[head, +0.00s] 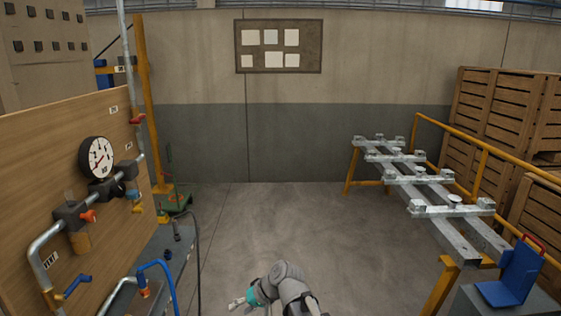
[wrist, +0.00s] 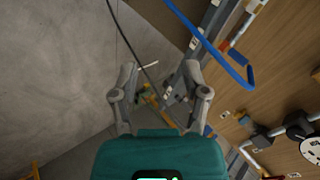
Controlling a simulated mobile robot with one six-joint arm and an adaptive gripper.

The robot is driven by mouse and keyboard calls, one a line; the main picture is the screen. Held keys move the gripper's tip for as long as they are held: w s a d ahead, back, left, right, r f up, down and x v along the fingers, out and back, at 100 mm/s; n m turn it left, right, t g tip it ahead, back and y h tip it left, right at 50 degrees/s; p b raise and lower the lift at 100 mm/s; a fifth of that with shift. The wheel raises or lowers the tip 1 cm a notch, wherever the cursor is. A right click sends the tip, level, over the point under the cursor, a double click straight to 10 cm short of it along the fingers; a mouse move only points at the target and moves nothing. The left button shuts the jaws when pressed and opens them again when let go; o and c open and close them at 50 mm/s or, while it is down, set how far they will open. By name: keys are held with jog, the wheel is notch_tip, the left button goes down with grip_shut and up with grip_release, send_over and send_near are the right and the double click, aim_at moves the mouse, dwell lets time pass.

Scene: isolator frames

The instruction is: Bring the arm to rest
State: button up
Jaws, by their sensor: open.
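My arm shows at the bottom middle of the head view, bent low over the concrete floor. My gripper (head: 238,303) is at its left end, with a teal band behind the fingers. In the wrist view my gripper (wrist: 158,80) has its two grey fingers spread wide apart. It is open, with nothing between the fingers. Beyond the fingertips are the floor, a dark hose and the foot of the wooden panel.
A wooden panel (head: 55,150) with pipes, valves and a round gauge (head: 96,157) stands on the left. A blue hose (head: 165,268) loops near its base. On the right are a yellow-railed steel rack (head: 440,195), a blue holder (head: 512,275) and wooden crates (head: 500,105). The middle floor is clear.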

jog(key=s+d+f+m+h, duration=0.1)
jog(key=d+h, duration=0.3)
jog(key=d, duration=1)
jog(key=s+d+f+m+g+h, duration=0.1)
jog(key=s+d+f+h, duration=0.3)
jog(key=d, duration=1)
jog(key=shift+s+m, duration=0.3)
jog(key=shift+m, duration=0.3)
